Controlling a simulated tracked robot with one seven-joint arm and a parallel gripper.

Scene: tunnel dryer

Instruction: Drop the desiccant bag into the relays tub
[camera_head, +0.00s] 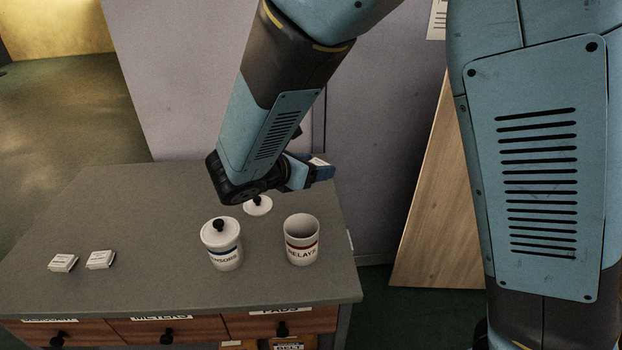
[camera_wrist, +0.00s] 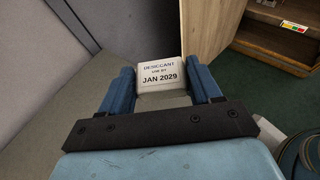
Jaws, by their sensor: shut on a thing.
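The desiccant bag (camera_wrist: 162,74) is a small white packet with printed text, "DESICCANT" and "JAN 2029", in the wrist view. My gripper (camera_wrist: 161,82) is shut on it, with a blue finger on each side. In the head view my gripper (camera_head: 320,170) is above the back right of the counter, behind and higher than the relays tub; a little white of the bag shows there. The relays tub (camera_head: 301,254) is a white cylinder with a red band, upright and open at the top. A white lid with a black knob (camera_head: 258,206) lies on the counter behind it.
The sensors tub (camera_head: 223,250), blue-banded and lidded, stands left of the relays tub. Two small white packets (camera_head: 62,263) (camera_head: 100,260) lie at the counter's left. The counter (camera_head: 150,240) is otherwise clear. A grey wall panel (camera_head: 370,130) and a wooden board (camera_head: 435,220) stand behind.

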